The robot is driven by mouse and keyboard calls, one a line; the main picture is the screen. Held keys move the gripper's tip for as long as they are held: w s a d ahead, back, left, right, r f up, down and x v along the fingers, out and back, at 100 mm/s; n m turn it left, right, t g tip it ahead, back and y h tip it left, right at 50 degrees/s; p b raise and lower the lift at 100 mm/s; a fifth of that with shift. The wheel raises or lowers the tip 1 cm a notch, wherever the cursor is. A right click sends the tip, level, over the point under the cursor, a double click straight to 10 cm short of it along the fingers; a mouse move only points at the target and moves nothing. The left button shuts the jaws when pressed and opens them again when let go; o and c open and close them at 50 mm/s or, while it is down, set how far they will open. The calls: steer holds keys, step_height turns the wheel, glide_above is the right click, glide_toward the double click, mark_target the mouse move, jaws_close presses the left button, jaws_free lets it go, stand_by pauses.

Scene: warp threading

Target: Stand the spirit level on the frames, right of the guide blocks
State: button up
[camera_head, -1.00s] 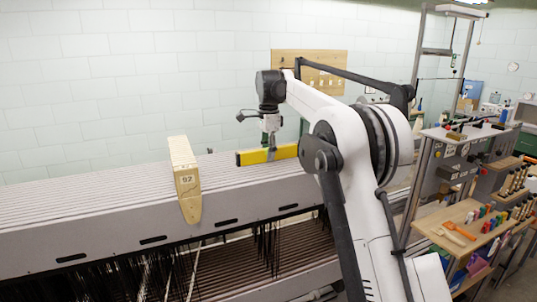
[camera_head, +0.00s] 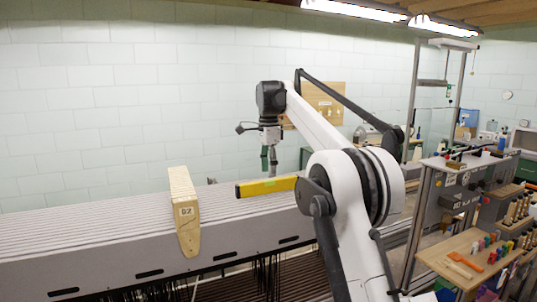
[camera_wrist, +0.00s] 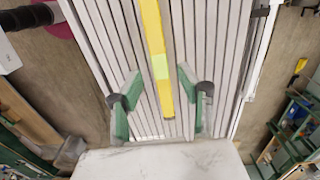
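In the wrist view the level (camera_wrist: 153,40) shows as a thin strip with a pale green vial, running along the frame slats. My gripper (camera_head: 269,162) is above the level and apart from it. In the wrist view my gripper (camera_wrist: 160,77) is open, its green pads spread on both sides of the level with clear gaps. Only one guide block shows clearly.
A tool cart (camera_head: 456,250) with wooden tools and coloured pieces stands at the right. A wooden board (camera_head: 325,103) hangs on the back wall. The frame tops left of the guide block are clear.

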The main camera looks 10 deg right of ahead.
mark_target(269, 180)
step_height(269, 180, up, 6)
steer(key=p, duration=0.1)
stand_by(0.4)
steer(key=s+r+n+t, duration=0.2)
steer(key=s+n, duration=0.2)
steer(key=s, duration=0.6)
steer(key=s+r+n+t, duration=0.2)
steer(key=s+n, duration=0.2)
steer(key=s, duration=0.7)
steer(key=s+f+n+t, duration=0.1)
steer(key=s+f+n, duration=0.3)
steer(key=s+f, duration=0.7)
steer(key=s+f+n+t, duration=0.2)
steer(key=s+f+n, duration=0.2)
steer(key=s+f, duration=0.8)
steer(key=s, duration=0.4)
steer(key=shift+s, duration=0.35)
